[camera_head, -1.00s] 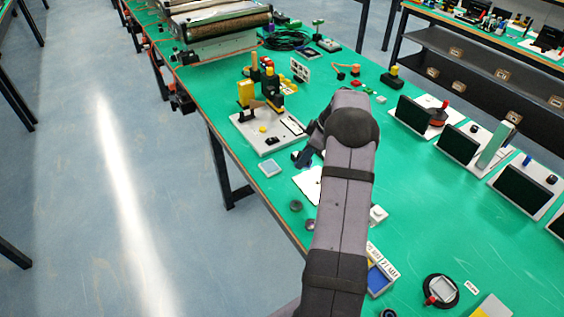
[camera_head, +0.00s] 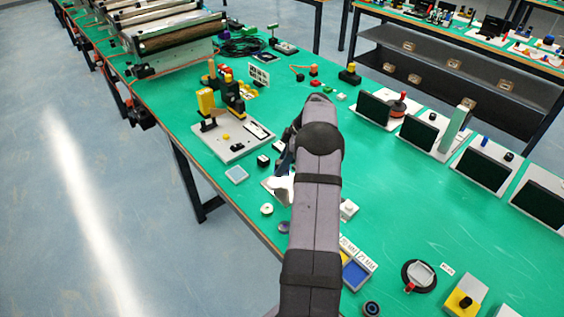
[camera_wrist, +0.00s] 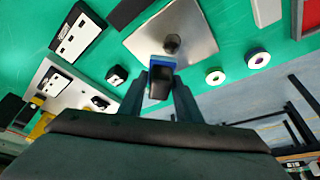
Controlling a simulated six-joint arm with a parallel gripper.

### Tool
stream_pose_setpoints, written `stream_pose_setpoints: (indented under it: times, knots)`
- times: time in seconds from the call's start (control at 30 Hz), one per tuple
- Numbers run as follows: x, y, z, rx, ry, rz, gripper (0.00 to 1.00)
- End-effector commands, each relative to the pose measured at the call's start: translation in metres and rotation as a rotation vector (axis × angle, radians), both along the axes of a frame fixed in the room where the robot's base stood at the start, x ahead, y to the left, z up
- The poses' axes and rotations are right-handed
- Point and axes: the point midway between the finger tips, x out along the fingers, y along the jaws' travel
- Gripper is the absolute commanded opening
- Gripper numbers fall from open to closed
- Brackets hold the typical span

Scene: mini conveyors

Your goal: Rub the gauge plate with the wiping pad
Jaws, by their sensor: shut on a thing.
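The gauge plate appears to be the shiny metal sheet (camera_wrist: 200,38) ahead of my fingers in the wrist view, with a dark many-sided spot or piece on it. In the head view part of the plate (camera_head: 272,187) shows beside my arm. My gripper (camera_wrist: 161,82) is shut on a small block with a blue edge and a dark front, apparently the wiping pad (camera_wrist: 162,62). The block overlaps the plate's near edge in the picture; I cannot tell whether they touch. In the head view my arm hides most of the gripper and the pad.
A white-rimmed ring (camera_wrist: 215,76) and a blue-and-white ring (camera_wrist: 257,58) lie right of the plate. A grey board with yellow and black fixtures (camera_head: 215,147) stands to the left. Open green bench (camera_head: 400,205) is at right.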

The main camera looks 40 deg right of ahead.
Motion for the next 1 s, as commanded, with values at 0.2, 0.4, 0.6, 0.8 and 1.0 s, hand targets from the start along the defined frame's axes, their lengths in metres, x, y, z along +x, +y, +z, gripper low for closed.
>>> stream_pose_setpoints:
  times: [0.2, 0.4, 0.6, 0.8, 1.0]
  knots:
    - [0.0, 0.0, -0.023, 0.0, 0.0, 0.0, 0.13]
    - [0.0, 0.0, -0.041, 0.0, 0.0, 0.001, 0.13]
    - [-0.01, 0.0, -0.051, 0.001, 0.001, -0.001, 0.1]
    - [-0.029, -0.001, -0.053, 0.001, 0.001, -0.003, 0.1]
    - [-0.041, 0.0, -0.049, 0.001, 0.002, 0.001, 0.1]
